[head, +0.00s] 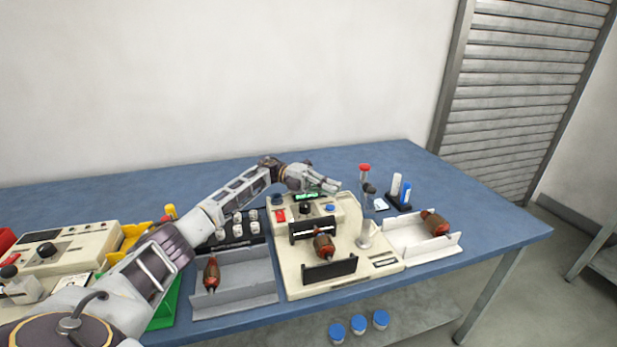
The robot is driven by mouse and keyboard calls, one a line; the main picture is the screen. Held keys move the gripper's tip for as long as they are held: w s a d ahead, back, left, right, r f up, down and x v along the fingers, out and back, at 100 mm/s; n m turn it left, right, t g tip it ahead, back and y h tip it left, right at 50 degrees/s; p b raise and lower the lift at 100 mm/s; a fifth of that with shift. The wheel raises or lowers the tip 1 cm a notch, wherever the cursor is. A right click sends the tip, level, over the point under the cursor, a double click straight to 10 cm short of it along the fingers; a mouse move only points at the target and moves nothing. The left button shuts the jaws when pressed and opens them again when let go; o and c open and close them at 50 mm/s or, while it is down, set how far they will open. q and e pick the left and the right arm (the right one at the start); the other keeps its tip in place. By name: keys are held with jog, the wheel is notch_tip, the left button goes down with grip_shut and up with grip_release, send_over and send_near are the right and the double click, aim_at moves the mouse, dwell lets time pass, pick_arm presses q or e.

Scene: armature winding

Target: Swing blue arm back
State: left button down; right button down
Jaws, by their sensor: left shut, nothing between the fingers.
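The cream winding machine (290,265) stands on the blue table, with a brown and copper armature (323,245) between its two black brackets. A clear upright post with a red top (365,168) and a dark knob (369,188) stands at the machine's right side. I cannot pick out a clearly blue arm; a blue button (330,208) shows on the control panel. My left gripper (334,185) is shut and empty, above the back of the control panel, left of the post. A lit green display (307,195) is partly hidden under it. My right gripper is out of view.
A grey tray (250,292) with an armature (211,275) sits left of the machine, a white tray (445,246) with another (434,223) right. A black holder (397,203) stands behind the white tray. A cream tester (75,250) and coloured bins are at left.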

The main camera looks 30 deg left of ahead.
pick_arm(q)
jog(key=shift+w+a, duration=0.2)
jog(key=shift+a, duration=0.55)
jog(key=shift+w+a, duration=0.2)
jog(key=shift+a, duration=0.35)
jog(key=shift+w+a, duration=0.2)
jog(key=shift+a, duration=0.35)
jog(key=shift+w+a, duration=0.2)
jog(key=shift+a, duration=0.3)
jog(key=shift+w+a+b, duration=0.3)
jog(key=shift+a+b, duration=0.05)
jog(key=shift+a, duration=0.55)
jog(key=shift+w+a, duration=0.2)
jog(key=shift+a, duration=0.35)
jog(key=shift+w+a, duration=0.1)
jog(key=shift+a, duration=0.4)
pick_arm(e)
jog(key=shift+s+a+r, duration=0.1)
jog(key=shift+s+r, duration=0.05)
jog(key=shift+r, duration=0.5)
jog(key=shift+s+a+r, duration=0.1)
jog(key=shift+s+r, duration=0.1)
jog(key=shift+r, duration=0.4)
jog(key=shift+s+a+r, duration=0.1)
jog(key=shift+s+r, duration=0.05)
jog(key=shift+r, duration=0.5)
